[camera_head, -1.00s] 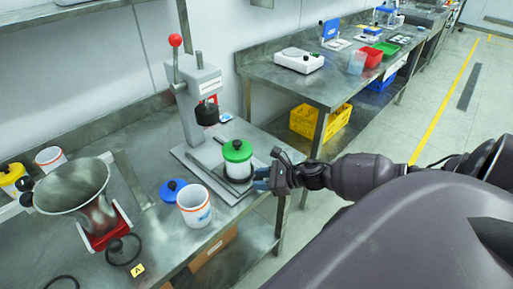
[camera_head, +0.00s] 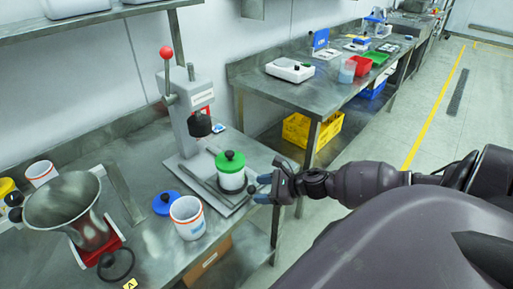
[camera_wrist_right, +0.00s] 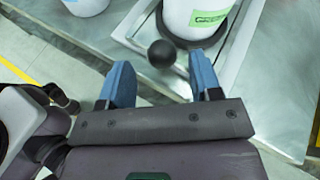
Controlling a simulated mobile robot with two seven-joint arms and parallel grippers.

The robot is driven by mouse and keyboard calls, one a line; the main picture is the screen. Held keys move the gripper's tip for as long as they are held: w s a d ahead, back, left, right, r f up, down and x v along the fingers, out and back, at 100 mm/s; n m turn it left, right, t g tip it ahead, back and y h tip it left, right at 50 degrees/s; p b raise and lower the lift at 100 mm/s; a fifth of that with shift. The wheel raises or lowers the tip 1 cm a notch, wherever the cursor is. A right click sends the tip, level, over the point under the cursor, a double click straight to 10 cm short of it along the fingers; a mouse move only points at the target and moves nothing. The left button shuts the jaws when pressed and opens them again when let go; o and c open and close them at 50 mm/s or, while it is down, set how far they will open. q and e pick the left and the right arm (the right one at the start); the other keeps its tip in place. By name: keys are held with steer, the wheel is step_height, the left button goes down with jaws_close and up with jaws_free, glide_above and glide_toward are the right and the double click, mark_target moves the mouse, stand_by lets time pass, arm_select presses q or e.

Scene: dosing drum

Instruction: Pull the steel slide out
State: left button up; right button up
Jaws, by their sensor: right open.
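The steel slide (camera_head: 236,204) is a flat plate with raised edges at the foot of the lever press (camera_head: 186,120). A white pot with a green lid (camera_head: 231,163) stands on it. In the right wrist view a black ball knob (camera_wrist_right: 161,54) sticks out in front of the pot (camera_wrist_right: 197,15), which rests on a black ring. My right gripper (camera_head: 264,187) is at the slide's front right end. Its blue fingertips (camera_wrist_right: 160,72) are apart, with the knob between or just beyond them and no clear grip. My left gripper is not in view.
A white cup (camera_head: 187,219), a blue lid (camera_head: 166,203) and a steel funnel on a red stand (camera_head: 95,240) are on the bench to the left. A second bench (camera_head: 310,92) with trays stands behind. Open floor lies to the right.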

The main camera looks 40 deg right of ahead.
steer(key=v, duration=0.8)
steer(key=shift+s, duration=0.25)
steer(key=shift+d+r, duration=0.1)
